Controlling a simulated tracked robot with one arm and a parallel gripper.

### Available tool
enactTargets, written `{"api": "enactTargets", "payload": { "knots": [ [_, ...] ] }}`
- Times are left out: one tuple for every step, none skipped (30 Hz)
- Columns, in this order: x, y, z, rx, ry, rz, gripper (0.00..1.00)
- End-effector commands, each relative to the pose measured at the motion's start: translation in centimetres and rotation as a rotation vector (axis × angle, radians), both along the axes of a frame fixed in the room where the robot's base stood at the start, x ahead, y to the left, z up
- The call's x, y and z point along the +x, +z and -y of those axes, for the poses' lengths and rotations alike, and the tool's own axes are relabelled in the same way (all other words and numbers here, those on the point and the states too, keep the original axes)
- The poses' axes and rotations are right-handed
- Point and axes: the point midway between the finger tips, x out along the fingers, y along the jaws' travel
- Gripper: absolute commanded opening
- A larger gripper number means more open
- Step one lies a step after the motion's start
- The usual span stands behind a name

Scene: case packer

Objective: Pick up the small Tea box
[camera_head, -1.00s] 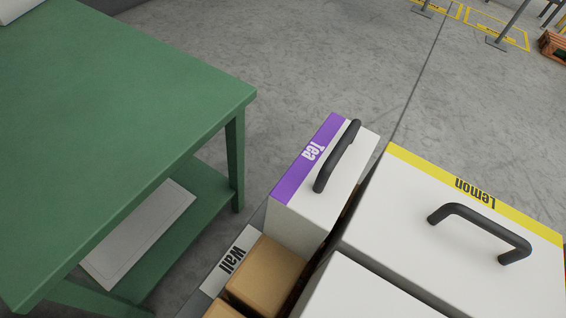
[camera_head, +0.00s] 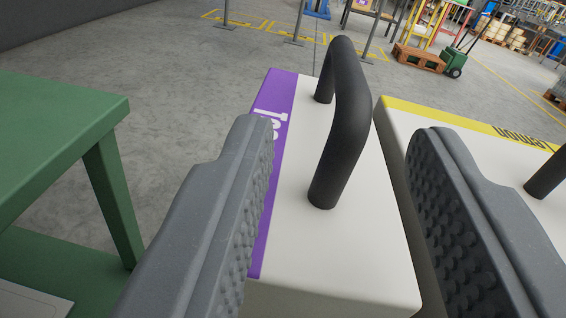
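The small Tea box (camera_head: 345,255) is white with a purple strip along its left side; its lettering is partly covered by my left finger. A black arched handle (camera_head: 345,130) stands on its top. My gripper (camera_head: 345,150) is open, with its two grey padded fingers on either side of the handle. The fingers are apart from the handle and nothing is between them but the handle. The lower part of the box is out of view.
A larger white box with a yellow Lemon strip (camera_head: 440,110) and a black handle (camera_head: 545,175) stands close on the right, partly behind my right finger. A green table (camera_head: 60,120) stands at the left. Grey floor (camera_head: 190,100) lies beyond, with wooden pallets (camera_head: 420,58) farther off.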

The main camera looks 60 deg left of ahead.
Motion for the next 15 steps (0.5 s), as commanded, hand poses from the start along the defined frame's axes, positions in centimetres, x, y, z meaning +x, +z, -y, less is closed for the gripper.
{"api": "enactTargets", "payload": {
  "knots": [
    [0.4,-0.1,-0.8,0.004,0.000,0.002,0.39],
    [0.6,-0.1,-1.2,0.003,0.000,0.001,0.39],
    [0.8,-0.1,-1.6,0.001,-0.001,0.001,0.39],
    [1.0,-0.1,-1.9,0.000,-0.001,0.000,0.39],
    [1.2,-0.1,-2.1,0.000,-0.002,0.001,0.39],
    [1.4,0.0,-2.4,0.001,-0.002,0.002,0.39],
    [1.5,0.0,-2.6,0.001,-0.002,0.002,0.39],
    [1.6,0.0,-2.7,0.001,-0.002,0.002,0.39],
    [1.6,0.0,-2.8,0.001,-0.002,0.002,0.39],
    [1.7,0.1,-2.9,0.001,-0.002,0.002,0.39],
    [1.7,0.1,-2.9,0.001,-0.002,0.002,0.39],
    [1.8,0.0,-3.0,0.001,-0.002,0.001,0.39],
    [1.9,0.0,-3.1,0.001,-0.003,0.001,0.39],
    [2.0,0.0,-3.3,0.001,-0.003,0.001,0.39],
    [2.1,-0.1,-3.5,0.001,-0.003,-0.001,0.39]
  ]
}}
